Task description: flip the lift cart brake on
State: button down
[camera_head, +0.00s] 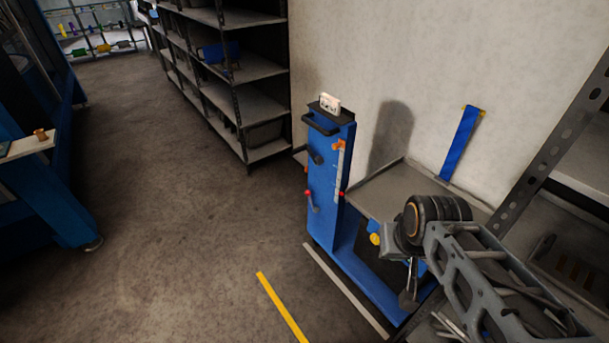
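The lift cart (357,262) is blue, with an upright column and a low base, and stands by the wall right of centre. A lever with a red knob (309,195) is on the left face of its column, its shaft pointing up from a lower pivot. An orange knob (337,145) and a red dot sit along a pale scale on the column. I cannot tell which part is the brake. My gripper (408,295) hangs below my dark wrist at lower right, in front of the cart's platform and apart from the red-knobbed lever. Its fingers are small and partly hidden.
A grey platform (385,192) extends right from the column. A metal shelf (232,100) stands behind, and another rack (550,150) is close on the right. A blue bench (60,205) is at left. The floor (180,220) between is clear, with a yellow line.

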aim_at(311, 201)
jog(key=u, duration=0.4)
jog(key=i, duration=1.15)
jog(key=u, duration=1.15)
jog(key=i, duration=0.6)
jog(key=u, duration=0.35)
